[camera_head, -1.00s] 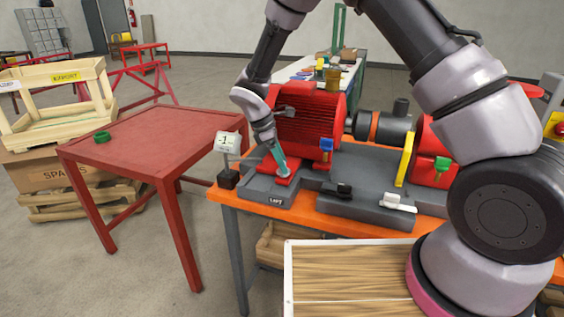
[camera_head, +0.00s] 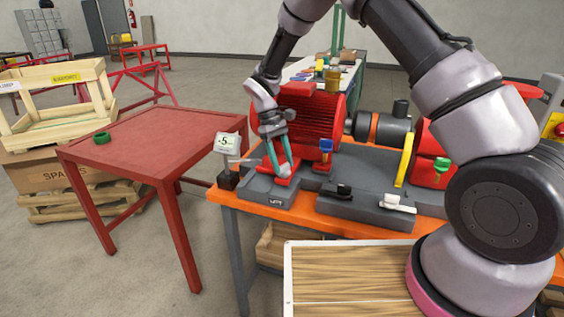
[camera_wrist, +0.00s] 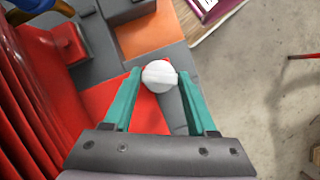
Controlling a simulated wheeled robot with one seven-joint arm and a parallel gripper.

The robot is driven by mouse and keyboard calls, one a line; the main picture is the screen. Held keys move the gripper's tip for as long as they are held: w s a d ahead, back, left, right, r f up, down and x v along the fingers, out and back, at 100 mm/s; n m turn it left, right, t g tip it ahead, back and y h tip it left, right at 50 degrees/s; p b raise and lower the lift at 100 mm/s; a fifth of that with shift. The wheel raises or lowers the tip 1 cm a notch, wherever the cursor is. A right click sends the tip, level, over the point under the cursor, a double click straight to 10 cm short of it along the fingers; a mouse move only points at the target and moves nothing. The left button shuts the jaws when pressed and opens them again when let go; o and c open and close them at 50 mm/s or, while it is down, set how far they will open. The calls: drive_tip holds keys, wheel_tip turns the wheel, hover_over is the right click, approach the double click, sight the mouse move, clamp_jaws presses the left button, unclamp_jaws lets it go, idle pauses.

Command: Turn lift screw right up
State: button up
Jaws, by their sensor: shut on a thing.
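The lift screw has a round pale head (camera_wrist: 159,75) that shows in the wrist view between my two teal fingertips. My gripper (camera_wrist: 158,80) is shut on this head from both sides. In the head view my gripper (camera_head: 286,173) points down at the screw, at the red motor foot above the grey block labelled LIFT (camera_head: 268,192). The fingers partly hide the screw there. The red finned motor (camera_head: 318,112) stands just behind. A small display (camera_head: 227,143) left of the block seems to read -5.
A blue-topped part (camera_head: 326,147) stands right of my gripper. A black clamp (camera_head: 338,191) and a white clamp (camera_head: 398,202) lie on the grey base. A yellow upright part (camera_head: 405,160) stands farther right.

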drive_tip(key=shift+m, duration=0.6)
drive_tip(key=o, duration=1.4)
drive_tip(key=shift+c, duration=0.2)
drive_tip(key=v, duration=1)
drive_tip(key=shift+w+r, duration=0.3)
drive_tip(key=shift+r, duration=0.05)
